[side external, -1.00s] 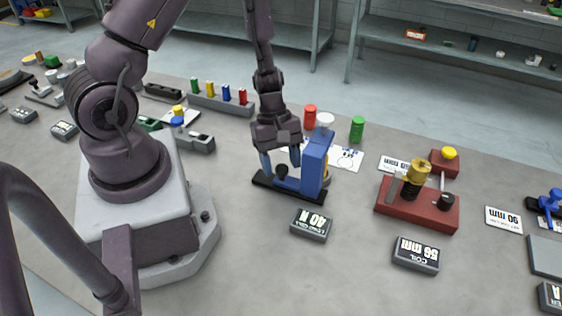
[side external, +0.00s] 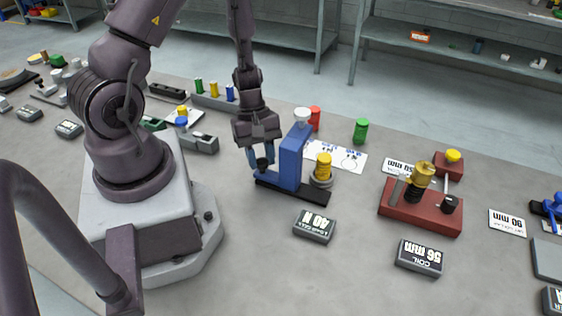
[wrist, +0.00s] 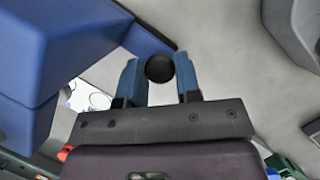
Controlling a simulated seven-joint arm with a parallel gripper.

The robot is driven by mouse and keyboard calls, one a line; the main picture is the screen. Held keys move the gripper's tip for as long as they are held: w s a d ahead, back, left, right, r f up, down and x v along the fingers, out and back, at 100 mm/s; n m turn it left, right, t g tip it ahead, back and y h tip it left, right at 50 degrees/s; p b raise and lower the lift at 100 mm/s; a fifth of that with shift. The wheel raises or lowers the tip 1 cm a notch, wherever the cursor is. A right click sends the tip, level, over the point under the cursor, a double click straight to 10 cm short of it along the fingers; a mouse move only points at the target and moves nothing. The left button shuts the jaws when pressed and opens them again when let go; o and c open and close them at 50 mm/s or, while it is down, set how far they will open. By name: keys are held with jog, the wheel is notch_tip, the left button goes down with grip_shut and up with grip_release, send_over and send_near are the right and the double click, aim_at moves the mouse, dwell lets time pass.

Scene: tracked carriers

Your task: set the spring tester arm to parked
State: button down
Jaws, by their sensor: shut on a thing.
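The spring tester has a blue upright arm (side external: 291,158) with a white cap (side external: 302,114) on top, on a long black base (side external: 315,194). The arm stands upright near the middle of the base. A dark round knob (side external: 262,163) sits on the arm's left side. My gripper (side external: 261,157) has its blue fingers around this knob, which shows as a black ball in the wrist view (wrist: 160,68). A yellow spring (side external: 323,165) on a grey seat stands right of the arm, apart from it. The blue arm fills the upper left of the wrist view (wrist: 50,50).
A grey "40 N" block (side external: 315,226) lies in front of the tester. Red (side external: 315,118) and green (side external: 361,131) cylinders and a white drawing sheet (side external: 348,158) are behind it. A red-based fixture (side external: 420,212) stands to the right. The table left of the tester's front is clear.

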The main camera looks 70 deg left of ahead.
jog(key=s+a, duration=0.3)
jog(key=shift+s+a, duration=0.3)
jog(key=c, duration=0.8)
grip_release()
jog(key=shift+d, duration=0.1)
jog(key=shift+w+r, duration=0.1)
jog(key=v, duration=1.2)
jog(key=shift+r, duration=0.4)
